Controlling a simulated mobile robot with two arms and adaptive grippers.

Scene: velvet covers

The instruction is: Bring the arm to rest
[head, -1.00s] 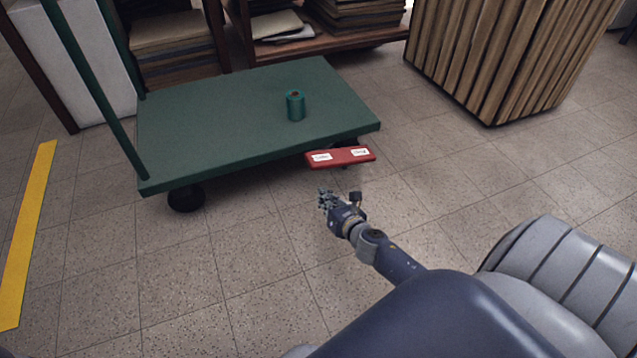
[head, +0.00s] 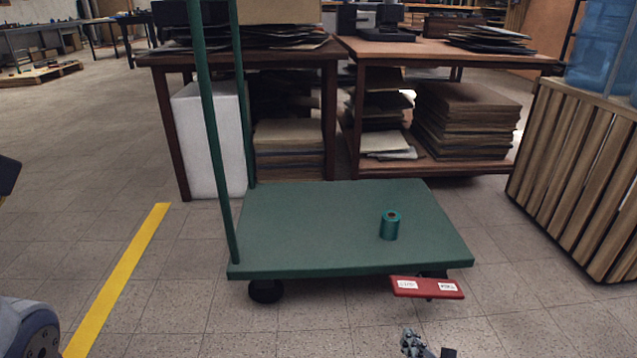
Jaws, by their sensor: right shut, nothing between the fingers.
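My right gripper (head: 413,343) shows at the bottom edge of the head view, partly cut off. It is shut and empty, above the floor in front of the cart. The green platform cart (head: 310,235) stands ahead of it. A teal spool-like cylinder (head: 389,226) stands upright on the cart's deck. A red pedal (head: 427,287) with two white labels sticks out at the cart's front right, just beyond my gripper and apart from it. My left gripper is not in view; a part of my own body shows at the lower left.
Two wooden tables (head: 450,54) with stacked sheets stand behind the cart. A slatted wooden crate (head: 582,175) stands at the right, with blue water jugs (head: 600,45) above it. A yellow floor stripe (head: 118,280) runs at the left. The floor at left is open.

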